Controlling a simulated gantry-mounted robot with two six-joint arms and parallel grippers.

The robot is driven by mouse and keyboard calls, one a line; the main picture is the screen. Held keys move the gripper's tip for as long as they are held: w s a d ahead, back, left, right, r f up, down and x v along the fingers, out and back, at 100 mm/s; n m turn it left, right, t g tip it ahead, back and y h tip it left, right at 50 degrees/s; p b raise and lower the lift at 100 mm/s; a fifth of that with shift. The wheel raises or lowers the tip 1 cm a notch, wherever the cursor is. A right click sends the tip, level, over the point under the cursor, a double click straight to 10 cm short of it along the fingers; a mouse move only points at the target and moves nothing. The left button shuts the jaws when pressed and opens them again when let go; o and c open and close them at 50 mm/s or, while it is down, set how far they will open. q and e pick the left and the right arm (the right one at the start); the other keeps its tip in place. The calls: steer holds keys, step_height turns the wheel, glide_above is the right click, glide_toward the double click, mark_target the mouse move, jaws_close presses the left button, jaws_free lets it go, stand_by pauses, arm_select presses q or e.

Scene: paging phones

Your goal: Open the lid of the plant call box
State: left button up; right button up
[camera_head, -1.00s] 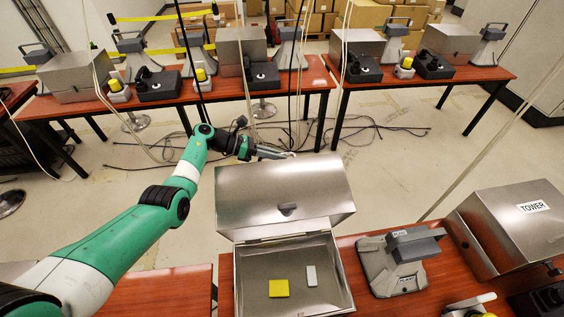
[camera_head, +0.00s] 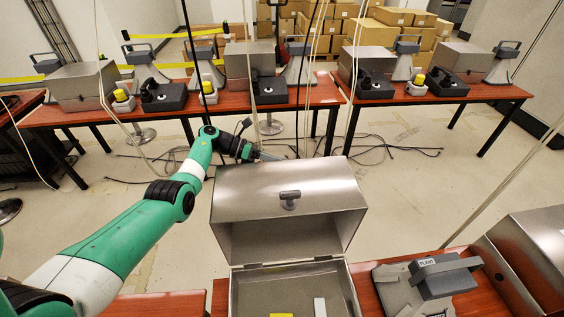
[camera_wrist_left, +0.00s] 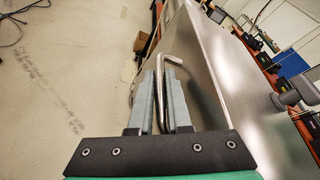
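The call box (camera_head: 290,285) stands on the near table with its lid (camera_head: 285,185) raised open. A dark latch (camera_head: 290,199) is on the lid's face. The top edges of a yellow piece (camera_head: 281,315) and a pale piece (camera_head: 320,307) show inside the box. My left gripper (camera_head: 270,156) is just behind the lid's far left edge. In the left wrist view its fingers (camera_wrist_left: 160,100) are close together around a bent metal rod (camera_wrist_left: 164,75), beside the lid's metal surface (camera_wrist_left: 210,75). Contact with the lid cannot be told. My right gripper is out of view.
A grey phone labelled PLANT (camera_head: 440,277) stands right of the box, with another metal box (camera_head: 535,255) beyond it. Back tables (camera_head: 215,110) carry more boxes and phones. Cables hang at several places. Open floor (camera_head: 400,170) lies between the tables.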

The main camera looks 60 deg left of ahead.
arm_select(q)
steer(key=shift+o, duration=0.8)
steer(key=shift+d, duration=0.1)
steer(key=shift+s+a+r, duration=0.15)
steer(key=shift+s+a, duration=0.05)
steer(key=shift+s, duration=0.05)
steer(key=v, duration=1.1)
steer(key=shift+b, duration=0.4)
